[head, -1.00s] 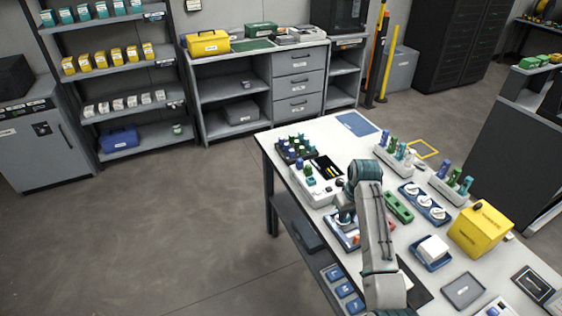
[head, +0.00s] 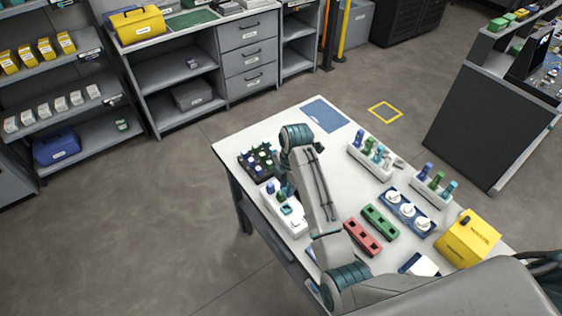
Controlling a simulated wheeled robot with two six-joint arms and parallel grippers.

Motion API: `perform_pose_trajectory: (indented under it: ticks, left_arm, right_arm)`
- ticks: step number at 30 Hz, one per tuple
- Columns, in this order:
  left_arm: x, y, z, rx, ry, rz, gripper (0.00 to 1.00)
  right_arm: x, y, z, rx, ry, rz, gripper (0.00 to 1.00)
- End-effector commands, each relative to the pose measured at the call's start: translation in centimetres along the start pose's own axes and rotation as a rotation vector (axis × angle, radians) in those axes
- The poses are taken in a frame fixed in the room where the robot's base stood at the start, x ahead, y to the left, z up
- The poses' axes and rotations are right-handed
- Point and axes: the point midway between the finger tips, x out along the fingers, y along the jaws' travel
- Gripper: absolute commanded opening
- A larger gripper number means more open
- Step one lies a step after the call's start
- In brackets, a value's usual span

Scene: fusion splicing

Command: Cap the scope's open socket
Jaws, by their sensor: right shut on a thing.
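The white device (head: 292,224) that I take for the scope stands near the table's left edge, with small blue and green pieces (head: 270,188) upright on its far end. My right gripper (head: 287,191) points down over this device, mostly hidden behind my own wrist. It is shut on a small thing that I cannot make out. The open socket cannot be told apart at this size. A black tray (head: 247,172) with several blue, green and white-topped pieces lies just beyond the device. My left gripper is not in view.
White racks of coloured pieces (head: 371,165) and (head: 431,196), a blue tray with white round items (head: 407,220), a green block (head: 380,222), a red block (head: 362,236) and a yellow box (head: 468,240) fill the right side. A flat blue mat (head: 325,115) lies at the far end.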

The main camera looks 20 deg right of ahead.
Motion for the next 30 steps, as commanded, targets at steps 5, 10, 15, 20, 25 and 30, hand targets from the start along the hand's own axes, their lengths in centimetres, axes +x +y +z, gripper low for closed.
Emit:
perform_pose_trajectory:
  ticks: [5, 10, 15, 20, 25, 30]
  left_arm:
    - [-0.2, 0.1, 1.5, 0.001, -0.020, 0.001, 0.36]
    - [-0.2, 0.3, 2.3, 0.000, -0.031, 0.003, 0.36]
    - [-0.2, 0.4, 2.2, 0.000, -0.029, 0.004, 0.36]
    - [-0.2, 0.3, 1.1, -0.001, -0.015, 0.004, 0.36]
    - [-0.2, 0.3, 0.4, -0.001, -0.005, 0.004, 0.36]
    - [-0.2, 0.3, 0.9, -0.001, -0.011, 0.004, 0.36]
  right_arm:
    - [1.1, -0.2, 0.0, -0.027, 0.003, -0.004, 0.04]
    - [3.0, -0.2, 0.3, -0.025, 0.002, -0.004, 0.04]
    - [4.5, -0.1, 0.5, -0.024, 0.002, -0.002, 0.04]
    - [5.2, -0.1, 0.6, -0.024, 0.002, -0.003, 0.04]
    - [5.2, -0.1, 0.6, -0.024, 0.001, -0.002, 0.04]
    - [5.2, -0.1, 0.6, -0.023, 0.001, -0.002, 0.04]
